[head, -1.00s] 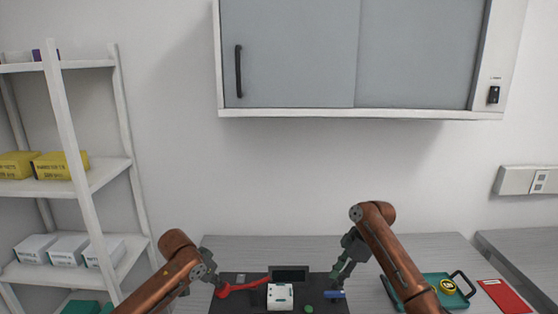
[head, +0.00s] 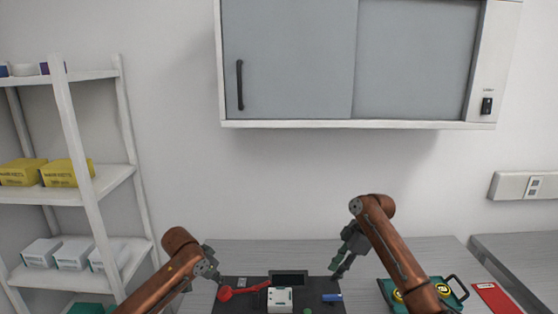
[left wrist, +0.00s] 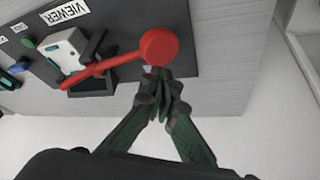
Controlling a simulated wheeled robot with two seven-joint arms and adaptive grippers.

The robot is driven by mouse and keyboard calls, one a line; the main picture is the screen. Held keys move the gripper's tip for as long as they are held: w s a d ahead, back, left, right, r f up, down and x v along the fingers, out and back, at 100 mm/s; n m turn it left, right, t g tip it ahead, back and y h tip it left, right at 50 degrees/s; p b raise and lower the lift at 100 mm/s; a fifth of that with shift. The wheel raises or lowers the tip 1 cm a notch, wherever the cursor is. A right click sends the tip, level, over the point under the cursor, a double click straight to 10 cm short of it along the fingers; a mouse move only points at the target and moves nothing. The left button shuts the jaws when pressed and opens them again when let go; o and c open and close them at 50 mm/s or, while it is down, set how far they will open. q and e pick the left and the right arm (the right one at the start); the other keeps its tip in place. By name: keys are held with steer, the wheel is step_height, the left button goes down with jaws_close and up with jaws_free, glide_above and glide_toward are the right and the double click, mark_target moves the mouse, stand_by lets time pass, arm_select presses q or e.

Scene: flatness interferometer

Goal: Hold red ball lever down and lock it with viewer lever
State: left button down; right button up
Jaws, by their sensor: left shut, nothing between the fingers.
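The red ball lever (head: 245,290) lies across the left part of a dark panel. In the left wrist view its red ball (left wrist: 160,46) is large and its rod runs left past a white box. My left gripper (left wrist: 157,76) is shut and empty, its fingertips at the lower edge of the ball; whether they touch it is unclear. It also shows in the head view (head: 216,279). A blue handle (head: 332,297) sits at the panel's right; I cannot tell whether it is the viewer lever. My right gripper (head: 337,277) is above it, apart, its finger opening unclear.
The white box (head: 280,299) and a dark screen (head: 289,278) stand mid-panel, with a green knob (head: 307,311) near. A VIEWER label (left wrist: 67,12) shows on the panel. A teal tray (head: 445,297) and red card (head: 495,297) lie at the right. Shelves stand left.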

step_height(320, 180, up, 11)
steer(key=s+p, duration=0.1)
steer(key=p, duration=0.6)
steer(key=shift+p, duration=0.35)
steer(key=shift+f, duration=0.1)
